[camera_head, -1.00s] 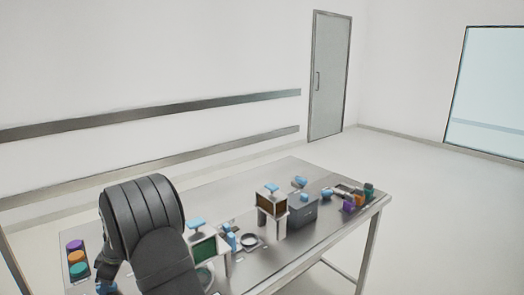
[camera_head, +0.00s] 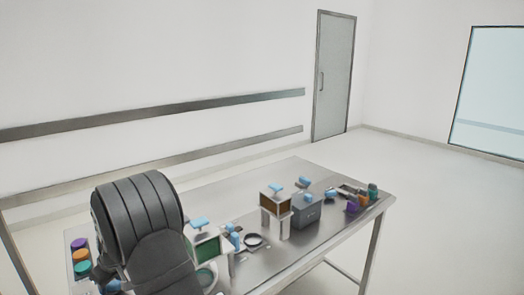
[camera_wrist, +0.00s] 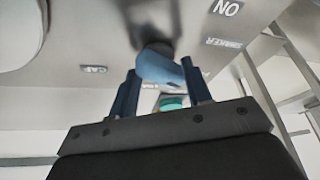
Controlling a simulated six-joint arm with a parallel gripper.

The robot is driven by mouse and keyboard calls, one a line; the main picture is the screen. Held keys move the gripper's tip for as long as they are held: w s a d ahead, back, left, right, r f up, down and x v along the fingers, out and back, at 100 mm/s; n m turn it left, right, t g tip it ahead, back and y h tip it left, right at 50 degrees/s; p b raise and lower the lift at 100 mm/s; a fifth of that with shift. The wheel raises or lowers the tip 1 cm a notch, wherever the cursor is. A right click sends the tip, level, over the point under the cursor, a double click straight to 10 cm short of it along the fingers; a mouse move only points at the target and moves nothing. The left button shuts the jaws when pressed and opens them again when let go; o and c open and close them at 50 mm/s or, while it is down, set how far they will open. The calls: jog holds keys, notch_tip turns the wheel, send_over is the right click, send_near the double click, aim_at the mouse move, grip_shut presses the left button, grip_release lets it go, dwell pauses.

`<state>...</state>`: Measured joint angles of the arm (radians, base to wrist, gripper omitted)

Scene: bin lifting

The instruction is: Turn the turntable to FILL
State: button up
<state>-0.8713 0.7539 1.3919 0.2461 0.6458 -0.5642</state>
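In the wrist view my gripper (camera_wrist: 160,78) has its two dark blue fingers apart, one on each side of a light blue handle (camera_wrist: 160,66). I see no clear grip on the handle; whether a fingertip touches it I cannot tell. The handle joins a dark, blurred part above it. In the head view my dark wrist hides the gripper and most of the bench's near left. Which part is the turntable I cannot tell for sure.
The steel bench (camera_head: 300,171) carries a green-windowed box (camera_head: 208,248), a dark ring (camera_head: 254,240), an amber-windowed box (camera_head: 275,206) and a grey box (camera_head: 306,212). Coloured discs (camera_head: 81,255) stand at the left, coloured blocks (camera_head: 363,200) at the right.

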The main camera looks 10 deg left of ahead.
jog(key=o, duration=0.7)
jog(key=s+d+r+m+t+h, duration=0.1)
jog(key=s+r+m, duration=0.2)
jog(key=r+m, duration=0.35)
jog(key=s+r+m+t+h, duration=0.2)
jog(key=s+r+m, duration=0.2)
jog(key=r, duration=0.5)
jog(key=shift+m, duration=0.25)
jog(key=x, duration=1.7)
jog(key=shift+w, duration=0.1)
jog(key=shift+r, duration=0.1)
jog(key=c, duration=0.9)
